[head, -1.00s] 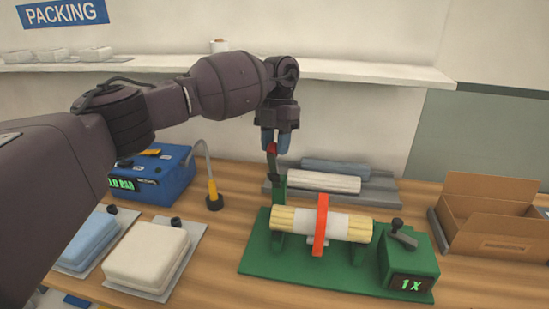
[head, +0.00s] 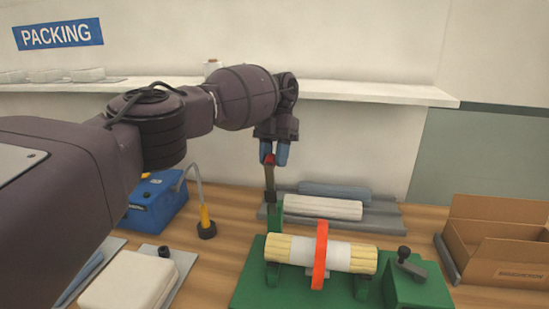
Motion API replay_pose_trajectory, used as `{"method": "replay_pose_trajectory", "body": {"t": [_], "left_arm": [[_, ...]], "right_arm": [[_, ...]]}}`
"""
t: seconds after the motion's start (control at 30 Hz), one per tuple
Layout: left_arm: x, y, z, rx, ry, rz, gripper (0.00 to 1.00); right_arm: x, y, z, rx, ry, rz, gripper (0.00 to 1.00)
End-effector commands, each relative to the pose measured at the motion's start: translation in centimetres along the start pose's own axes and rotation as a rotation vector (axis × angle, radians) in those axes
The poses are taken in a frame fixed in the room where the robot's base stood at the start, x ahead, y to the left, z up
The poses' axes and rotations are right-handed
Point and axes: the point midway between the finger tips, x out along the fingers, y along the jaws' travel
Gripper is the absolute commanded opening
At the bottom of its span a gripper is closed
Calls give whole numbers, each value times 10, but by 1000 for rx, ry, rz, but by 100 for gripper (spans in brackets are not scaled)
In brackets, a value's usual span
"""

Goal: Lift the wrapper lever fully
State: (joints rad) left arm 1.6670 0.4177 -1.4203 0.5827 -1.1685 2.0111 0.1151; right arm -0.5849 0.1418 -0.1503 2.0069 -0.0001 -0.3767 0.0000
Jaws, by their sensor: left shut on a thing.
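The green wrapper machine (head: 255,285) stands on the wooden table. A cream roll (head: 287,249) with a white wrap around its middle lies across its supports, inside an upright orange ring (head: 320,256). The wrapper lever (head: 270,184), dark with a red tip, stands about upright at the machine's back left. My left gripper (head: 273,157) points down and is shut on the lever's red top. Its fingers hide part of the tip. A dark-knobbed crank (head: 410,264) sits on the green box at the machine's right. My right gripper is not in view.
A grey tray (head: 385,216) with a white and a grey-blue roll lies behind the machine. An open cardboard box (head: 495,240) stands at the right. A blue device (head: 155,203), a yellow-based hose tool (head: 206,226) and a white pad (head: 128,280) are at the left.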

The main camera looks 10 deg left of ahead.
Motion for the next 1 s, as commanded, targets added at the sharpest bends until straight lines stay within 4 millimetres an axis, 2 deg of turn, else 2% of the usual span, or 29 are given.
{"method": "replay_pose_trajectory", "body": {"t": [0.03, 0.23, 0.27, 0.4, 1.0], "left_arm": [[5, 8, 2, -13, 1, 4, 0], [5, 8, 2, -13, 0, 3, 0], [5, 8, 2, -13, 0, 3, 36], [4, 6, 2, -11, 0, 2, 56], [1, 1, 0, -2, -4, 4, 56]], "right_arm": [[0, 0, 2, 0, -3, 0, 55], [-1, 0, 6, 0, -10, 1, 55], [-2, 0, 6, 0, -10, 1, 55], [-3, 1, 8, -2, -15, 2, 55], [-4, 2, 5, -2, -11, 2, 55]]}}
